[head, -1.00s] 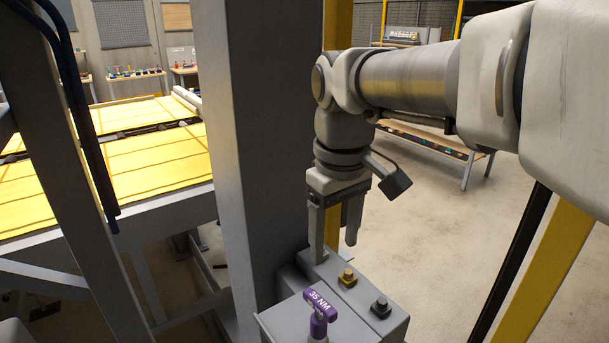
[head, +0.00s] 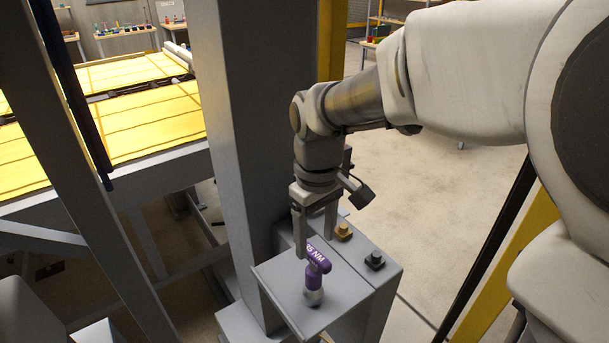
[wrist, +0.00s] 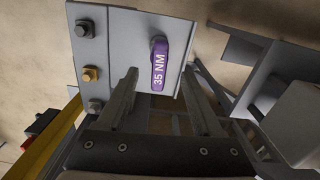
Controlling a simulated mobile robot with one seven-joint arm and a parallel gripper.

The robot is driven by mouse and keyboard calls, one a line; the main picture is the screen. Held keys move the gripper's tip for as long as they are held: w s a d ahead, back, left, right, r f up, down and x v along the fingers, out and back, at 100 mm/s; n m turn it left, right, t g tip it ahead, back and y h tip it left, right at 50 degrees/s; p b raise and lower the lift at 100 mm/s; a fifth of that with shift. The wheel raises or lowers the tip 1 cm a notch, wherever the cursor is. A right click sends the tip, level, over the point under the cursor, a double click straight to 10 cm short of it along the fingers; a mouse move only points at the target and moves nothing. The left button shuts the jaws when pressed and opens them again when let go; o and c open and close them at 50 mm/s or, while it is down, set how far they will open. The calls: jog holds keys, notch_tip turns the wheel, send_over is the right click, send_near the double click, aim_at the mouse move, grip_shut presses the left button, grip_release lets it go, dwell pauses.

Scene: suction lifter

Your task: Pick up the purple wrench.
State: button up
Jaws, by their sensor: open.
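The purple wrench (head: 315,262), marked "35 NM", stands upright with its T-shaped handle on top on a grey metal shelf (head: 283,284). In the wrist view the wrench (wrist: 159,64) shows from above, ahead of the fingertips and between their lines. My gripper (head: 315,245) points down with its fingers apart, just behind the wrench in the head view. In the wrist view my gripper (wrist: 163,90) has nothing between its fingers. Whether a finger touches the handle cannot be told.
A grey box beside the shelf carries a brass bolt (head: 343,232) and a dark bolt (head: 375,260). A thick grey column (head: 262,150) rises close to the left of my gripper. A yellow-topped table (head: 120,120) stands further left. Open floor lies to the right.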

aim_at(314, 252)
notch_tip(314, 252, down, 5)
jog(key=shift+w+f, duration=0.1)
jog(key=shift+w, duration=0.05)
jog(key=shift+c, duration=0.3)
grip_shut()
